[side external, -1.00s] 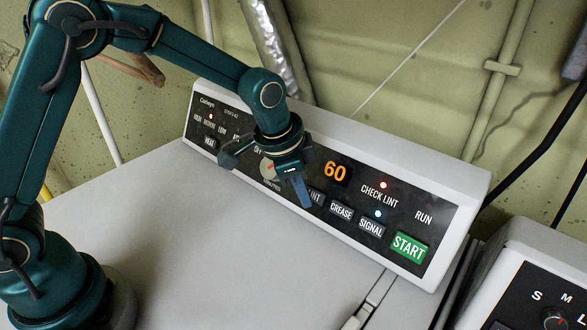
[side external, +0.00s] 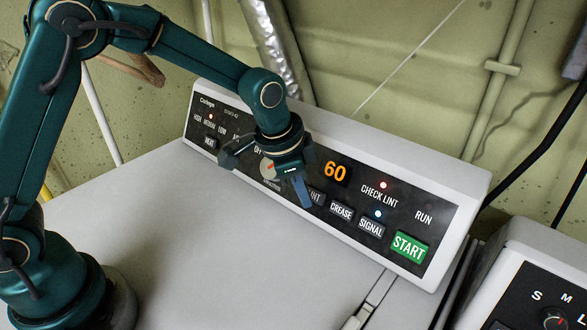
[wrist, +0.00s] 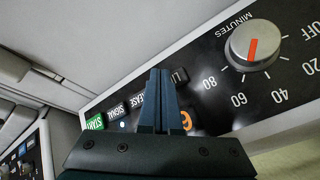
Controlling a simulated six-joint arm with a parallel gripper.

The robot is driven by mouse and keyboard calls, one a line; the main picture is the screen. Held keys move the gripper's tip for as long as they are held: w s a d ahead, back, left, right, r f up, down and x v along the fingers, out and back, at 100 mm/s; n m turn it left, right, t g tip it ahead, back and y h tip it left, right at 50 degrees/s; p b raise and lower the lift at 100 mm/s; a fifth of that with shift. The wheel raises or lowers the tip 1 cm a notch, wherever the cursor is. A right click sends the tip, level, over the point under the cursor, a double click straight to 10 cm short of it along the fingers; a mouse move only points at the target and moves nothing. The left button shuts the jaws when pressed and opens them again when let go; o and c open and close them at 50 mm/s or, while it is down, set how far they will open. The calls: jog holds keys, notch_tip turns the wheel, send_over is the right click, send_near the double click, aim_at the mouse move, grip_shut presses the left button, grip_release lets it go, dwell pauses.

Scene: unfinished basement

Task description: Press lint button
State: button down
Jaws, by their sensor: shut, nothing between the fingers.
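The lint button (side external: 317,197) is a dark grey key on the dryer's black control panel (side external: 407,203), left of the crease button (side external: 341,211). My gripper (side external: 307,203) is shut and empty, with its fingertips in front of the lint button's left part, so only the end of its label shows. In the wrist view my gripper (wrist: 161,72) points at the panel just beside the lint button (wrist: 180,76), part of which is hidden by the fingers. I cannot tell whether the tips touch the button. A red light (side external: 383,185) glows above the words CHECK LINT.
The signal button (side external: 371,227) and green start button (side external: 409,246) lie to the right. A minutes knob (wrist: 253,44) is close to my fingers. The display (side external: 335,172) reads 60. The dryer's white top (side external: 200,240) is clear. A second panelled machine (side external: 540,290) stands at lower right.

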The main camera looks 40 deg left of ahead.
jog(key=shift+w, duration=0.1)
jog(key=shift+w+f, duration=0.2)
jog(key=shift+w, duration=0.1)
jog(key=shift+w+f, duration=0.2)
jog(key=shift+w, duration=0.2)
dwell(0.7)
dwell(0.3)
jog(key=shift+s+r, duration=0.4)
jog(key=shift+s, duration=0.4)
jog(key=shift+s+r, duration=0.35)
jog(key=shift+s, duration=0.4)
jog(key=shift+s+r, duration=0.4)
jog(key=shift+s, duration=0.35)
jog(key=shift+s+r, duration=0.35)
jog(key=shift+s, duration=0.4)
